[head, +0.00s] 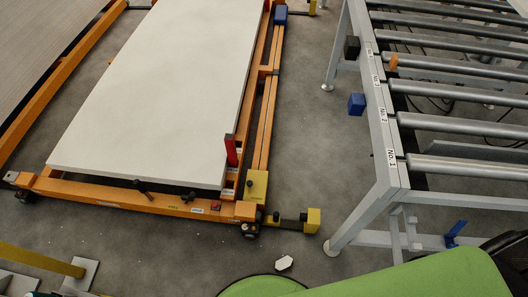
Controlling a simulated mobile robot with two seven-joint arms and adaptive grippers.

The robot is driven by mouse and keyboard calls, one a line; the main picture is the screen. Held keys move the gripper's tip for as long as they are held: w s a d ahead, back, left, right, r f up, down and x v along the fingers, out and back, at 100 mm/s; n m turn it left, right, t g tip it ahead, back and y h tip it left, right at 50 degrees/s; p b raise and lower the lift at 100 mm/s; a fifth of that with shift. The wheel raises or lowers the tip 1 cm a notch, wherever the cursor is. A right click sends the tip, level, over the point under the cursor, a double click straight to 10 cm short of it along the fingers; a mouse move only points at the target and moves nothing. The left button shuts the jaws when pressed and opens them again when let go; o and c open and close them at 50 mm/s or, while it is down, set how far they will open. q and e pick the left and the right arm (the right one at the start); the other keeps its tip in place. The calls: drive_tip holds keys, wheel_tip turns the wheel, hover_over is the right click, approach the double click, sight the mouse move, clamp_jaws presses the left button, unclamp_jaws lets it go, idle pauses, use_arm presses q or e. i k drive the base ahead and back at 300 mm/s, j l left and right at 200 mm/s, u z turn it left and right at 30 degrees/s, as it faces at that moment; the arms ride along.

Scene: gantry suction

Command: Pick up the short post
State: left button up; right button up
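Neither of my grippers shows in the head view. I cannot tell for sure which thing is the short post. A short red upright piece (231,150) stands at the near right edge of the white board. A yellow block (257,185) sits at the near right corner of the orange frame, and a smaller yellow block (313,220) is at the end of a dark bar beside it. A small orange piece (393,62) stands at the side rail of the roller conveyor. No gripper touches any of these.
The large white board (160,85) lies on the orange wheeled frame (135,198). The grey roller conveyor (386,150) stands at right, with blue (357,104) and black (352,47) blocks on its side. A small white piece (284,263) lies on the floor. Grey floor between them is clear.

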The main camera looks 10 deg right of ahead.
sight(229, 139)
drive_tip(key=u, duration=1.25)
drive_tip(key=i+j+z, duration=0.15)
drive_tip(key=i, duration=0.25)
